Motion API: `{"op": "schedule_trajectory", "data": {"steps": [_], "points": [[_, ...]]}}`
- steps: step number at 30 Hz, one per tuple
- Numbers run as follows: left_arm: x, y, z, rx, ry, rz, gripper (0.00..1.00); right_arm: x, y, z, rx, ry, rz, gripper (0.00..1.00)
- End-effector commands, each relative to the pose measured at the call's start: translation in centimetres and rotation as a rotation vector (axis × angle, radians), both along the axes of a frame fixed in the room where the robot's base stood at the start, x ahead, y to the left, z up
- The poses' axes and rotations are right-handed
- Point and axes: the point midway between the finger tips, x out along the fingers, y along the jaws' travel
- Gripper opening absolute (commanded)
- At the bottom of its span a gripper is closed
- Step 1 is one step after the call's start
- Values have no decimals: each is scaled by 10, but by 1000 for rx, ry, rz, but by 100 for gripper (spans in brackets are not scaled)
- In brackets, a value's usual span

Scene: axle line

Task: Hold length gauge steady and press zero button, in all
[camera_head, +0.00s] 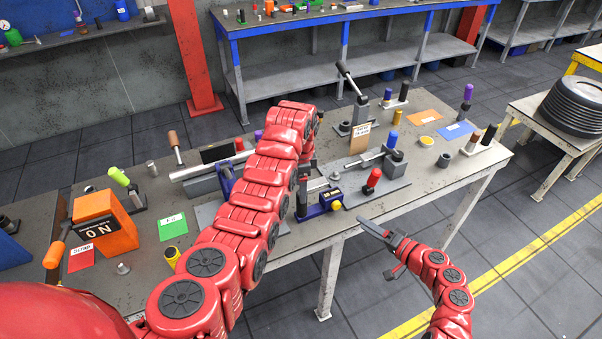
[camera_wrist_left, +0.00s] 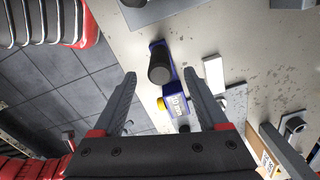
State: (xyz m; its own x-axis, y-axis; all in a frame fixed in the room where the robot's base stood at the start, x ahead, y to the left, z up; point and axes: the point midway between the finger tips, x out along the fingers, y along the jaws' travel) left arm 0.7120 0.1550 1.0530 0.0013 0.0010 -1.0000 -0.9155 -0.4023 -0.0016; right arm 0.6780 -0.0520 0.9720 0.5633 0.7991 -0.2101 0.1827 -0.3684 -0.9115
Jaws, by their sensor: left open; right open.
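The length gauge (camera_head: 318,208) is a blue block with a black upright grip and a yellow part at the table's front edge. In the left wrist view its blue body (camera_wrist_left: 170,92), black round grip and white label lie between and beyond my fingers. The zero button appears to be the yellow part (camera_head: 336,205); this is not certain. My left gripper (camera_head: 303,183) is open and points down above the gauge, with nothing in its jaws; my arm hides part of the bench behind it. My right gripper (camera_head: 378,236) is open and empty, off the table's front edge, to the right of the gauge.
A plate with a red-handled clamp (camera_head: 372,180) stands right of the gauge. Colored handles and cups stand at the table's right end. Floor is free in front at right.

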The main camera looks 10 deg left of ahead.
Motion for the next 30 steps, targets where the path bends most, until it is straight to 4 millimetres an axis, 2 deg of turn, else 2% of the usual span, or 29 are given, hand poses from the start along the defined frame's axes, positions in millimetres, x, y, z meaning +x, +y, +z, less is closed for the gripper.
{"op": "schedule_trajectory", "data": {"steps": [1, 6, 15, 30], "points": [[-2, 0, -12, 0, 9, -1, 76, 0, 0, 0, 0, 0, 0, 50], [-2, -1, -50, 0, 8, -2, 76, 0, 0, 0, 0, 0, 0, 50], [0, -1, -70, 1, 5, -2, 76, 0, 0, 0, 0, 0, 0, 50], [0, 0, -76, -1, 0, 0, 76, 0, 0, 0, 0, 0, 0, 50]]}}
